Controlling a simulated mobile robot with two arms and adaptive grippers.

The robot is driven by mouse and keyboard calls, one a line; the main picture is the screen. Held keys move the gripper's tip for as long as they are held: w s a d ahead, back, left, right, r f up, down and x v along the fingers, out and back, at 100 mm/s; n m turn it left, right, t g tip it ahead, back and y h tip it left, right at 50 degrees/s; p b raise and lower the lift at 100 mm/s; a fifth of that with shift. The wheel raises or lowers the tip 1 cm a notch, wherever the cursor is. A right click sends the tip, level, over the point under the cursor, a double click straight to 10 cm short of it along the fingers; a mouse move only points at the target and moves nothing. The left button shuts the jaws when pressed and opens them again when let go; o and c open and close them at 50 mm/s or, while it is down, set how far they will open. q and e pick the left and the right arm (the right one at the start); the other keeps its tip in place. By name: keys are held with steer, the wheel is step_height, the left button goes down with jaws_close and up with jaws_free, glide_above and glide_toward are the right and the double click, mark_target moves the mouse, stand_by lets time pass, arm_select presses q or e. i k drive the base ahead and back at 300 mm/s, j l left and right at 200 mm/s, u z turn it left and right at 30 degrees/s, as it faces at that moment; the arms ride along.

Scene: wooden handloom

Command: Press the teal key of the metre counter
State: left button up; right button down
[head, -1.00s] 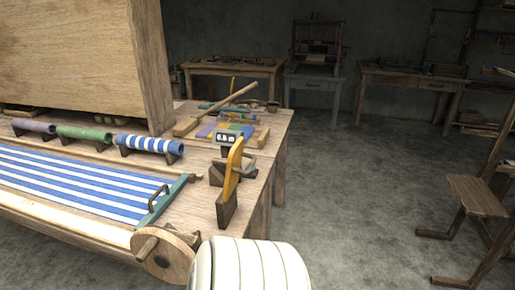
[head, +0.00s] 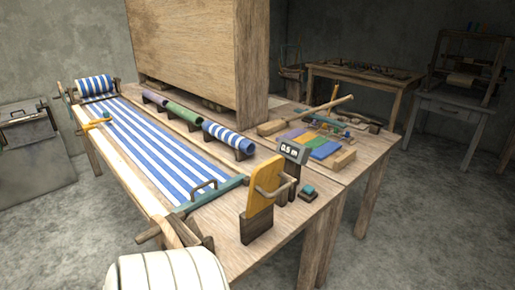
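The metre counter (head: 293,153) stands on a dark post near the right front edge of the loom table. Its display seems to read "0.5 m". The teal key (head: 308,189) sits on a small dark block on the table, just right of the counter's post. Its top is unobstructed in the head view. A yellow lever plate with a handle (head: 260,195), on a dark foot, stands upright just in front and to the left of the counter. Neither of my grippers is in view.
Blue-and-white striped cloth (head: 150,145) runs along the loom to a teal bar (head: 215,193). Several cloth rolls (head: 228,139) lie behind it, near a tall wooden panel (head: 190,50). A white ribbed rounded form (head: 170,272) fills the bottom edge. Floor right of the table is clear.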

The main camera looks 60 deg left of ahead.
mark_target(308, 188)
steer(key=i+j+u, duration=0.2)
steer(key=u, duration=0.25)
steer(key=i+j+u, duration=0.1)
steer(key=u, duration=0.4)
steer(key=i+u, duration=0.3)
steer(key=u, duration=0.15)
steer(key=i+u, duration=0.2)
steer(key=u, duration=0.3)
steer(key=i+u, duration=0.15)
steer(key=i+l, duration=0.05)
